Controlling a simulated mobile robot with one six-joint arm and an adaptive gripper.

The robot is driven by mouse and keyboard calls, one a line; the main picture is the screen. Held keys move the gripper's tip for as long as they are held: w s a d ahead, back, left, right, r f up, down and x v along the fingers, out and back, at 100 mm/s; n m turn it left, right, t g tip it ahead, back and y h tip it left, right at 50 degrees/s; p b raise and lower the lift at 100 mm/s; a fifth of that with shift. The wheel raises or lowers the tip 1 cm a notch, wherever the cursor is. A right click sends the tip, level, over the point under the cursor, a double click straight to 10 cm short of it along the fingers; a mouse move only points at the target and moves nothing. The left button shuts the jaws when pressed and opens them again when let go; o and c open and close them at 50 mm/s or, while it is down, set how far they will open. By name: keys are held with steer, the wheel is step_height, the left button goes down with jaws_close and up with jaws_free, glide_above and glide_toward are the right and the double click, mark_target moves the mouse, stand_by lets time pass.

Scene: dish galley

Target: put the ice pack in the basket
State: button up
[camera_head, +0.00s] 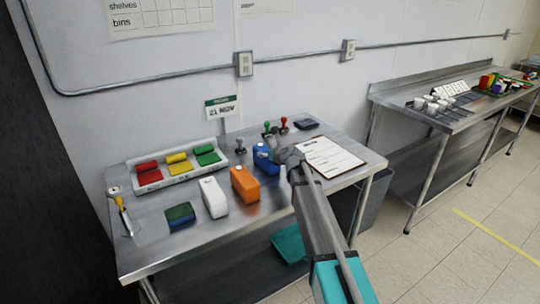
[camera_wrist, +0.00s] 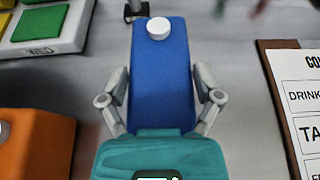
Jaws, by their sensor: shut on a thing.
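The ice pack looks to be the blue block with a white round cap (camera_head: 263,160). It stands at the back middle of the steel table, and it fills the middle of the wrist view (camera_wrist: 160,65). My gripper (camera_head: 279,156) has its two grey fingers against the block's sides, shut on it. Whether the block rests on the table or is slightly raised I cannot tell. A teal tub (camera_head: 288,244), possibly the basket, is on the shelf under the table, partly hidden by my arm.
An orange bottle (camera_head: 244,185) and a white bottle (camera_head: 213,197) stand left of the block. A clipboard (camera_head: 330,158) lies to its right, stamps (camera_head: 283,124) behind. A tray of coloured blocks (camera_head: 150,178) is at left. A grey bin (camera_head: 376,200) stands beyond the table's right end.

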steer(key=shift+f, duration=0.1)
steer(key=o, duration=1.1)
steer(key=shift+r, duration=0.2)
steer(key=shift+s+d+r, duration=0.1)
steer(key=shift+s, duration=0.1)
steer(key=p+v, duration=0.4)
steer(key=v, duration=0.7)
steer(key=shift+s+d+p, duration=0.15)
steer(key=shift+d+p, duration=0.05)
steer(key=shift+p, duration=0.1)
